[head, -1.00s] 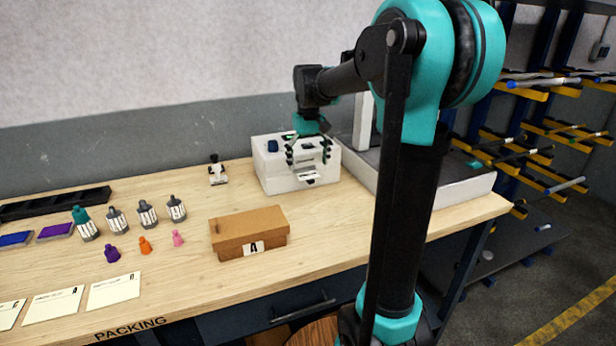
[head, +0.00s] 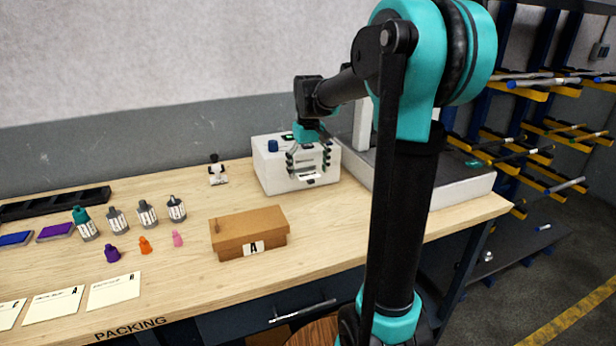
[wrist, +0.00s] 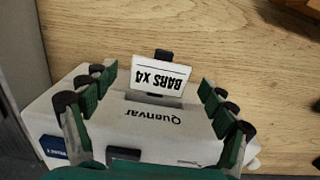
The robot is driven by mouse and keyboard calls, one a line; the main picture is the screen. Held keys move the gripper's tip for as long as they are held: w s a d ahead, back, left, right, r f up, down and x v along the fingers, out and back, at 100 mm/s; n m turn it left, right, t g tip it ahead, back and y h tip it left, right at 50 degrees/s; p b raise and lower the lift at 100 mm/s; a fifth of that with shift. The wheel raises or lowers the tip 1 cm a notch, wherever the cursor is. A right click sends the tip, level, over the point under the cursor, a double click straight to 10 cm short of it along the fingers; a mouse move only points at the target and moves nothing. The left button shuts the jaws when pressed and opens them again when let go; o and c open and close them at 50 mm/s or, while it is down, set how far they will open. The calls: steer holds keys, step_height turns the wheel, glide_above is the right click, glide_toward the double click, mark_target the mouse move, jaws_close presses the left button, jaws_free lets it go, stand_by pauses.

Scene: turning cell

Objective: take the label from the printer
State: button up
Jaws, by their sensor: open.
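The label printer (head: 270,170) is a white box on the bench, near the back; it also fills the lower middle of the wrist view (wrist: 185,150). A white label (wrist: 161,76) reading "BARS X4" sticks out of its front slot, and shows as a small pale strip in the head view (head: 310,176). My gripper (head: 309,167) is in front of the printer, pointing down. In the wrist view its green-padded fingers (wrist: 158,90) stand wide apart, one on each side of the label, with visible gaps. Nothing is held.
A brown box (head: 249,232) marked A stands in front of the printer. A grey-white machine (head: 450,187) stands right of it. Several small bottles (head: 147,213), coloured caps (head: 145,245) and cards (head: 114,291) lie to the left. Bench space left of the printer is partly clear.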

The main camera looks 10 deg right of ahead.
steer(key=c, duration=0.8)
